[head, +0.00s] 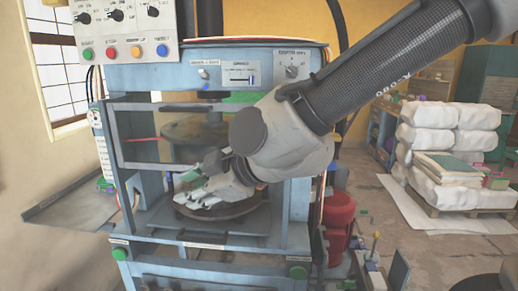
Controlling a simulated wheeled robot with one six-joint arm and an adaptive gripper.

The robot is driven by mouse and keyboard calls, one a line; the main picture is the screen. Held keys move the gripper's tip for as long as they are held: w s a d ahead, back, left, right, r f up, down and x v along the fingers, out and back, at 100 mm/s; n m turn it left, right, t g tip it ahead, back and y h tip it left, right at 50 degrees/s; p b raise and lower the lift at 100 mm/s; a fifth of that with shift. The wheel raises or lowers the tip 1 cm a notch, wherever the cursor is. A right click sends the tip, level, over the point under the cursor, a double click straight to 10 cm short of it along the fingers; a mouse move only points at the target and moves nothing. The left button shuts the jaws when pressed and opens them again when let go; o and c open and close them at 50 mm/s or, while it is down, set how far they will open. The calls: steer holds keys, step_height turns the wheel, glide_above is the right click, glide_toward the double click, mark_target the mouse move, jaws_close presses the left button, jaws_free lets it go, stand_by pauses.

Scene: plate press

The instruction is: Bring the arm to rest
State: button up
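My gripper (200,191) is in front of the press opening, low over the round lower plate (222,209). Its fingers point left and partly hide the plate. From this angle I cannot tell whether the fingers are apart, or whether they hold anything. My arm reaches in from the top right, across the right side of the blue press (292,215). The round upper part of the press (190,130) shows behind my wrist and the grey guard frame (112,140).
A control box (125,28) with coloured buttons hangs at the upper left. A metal side tray (72,212) juts out left of the press. A red motor (339,222) stands at its right.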

steer(key=d+f+m+g+h, duration=0.25)
steer(key=d+m, duration=0.25)
steer(key=d, duration=0.8)
steer(key=d+f+m+g+h, duration=0.15)
steer(key=d+m+h, duration=0.35)
steer(key=d, duration=0.7)
steer(key=s+d+r+m+t+h, duration=0.1)
steer(key=d+m, duration=0.4)
steer(key=d, duration=0.7)
steer(key=s+d+r+m+t+h, duration=0.1)
steer(key=s+d+r+m+h, duration=0.1)
steer(key=d, duration=1.1)
steer(key=s+r+m, duration=0.1)
steer(key=s+m, duration=0.1)
steer(key=m, duration=0.1)
steer(key=shift+s+t, duration=0.2)
steer(key=shift+t, duration=0.2)
steer(key=shift+c, duration=0.2)
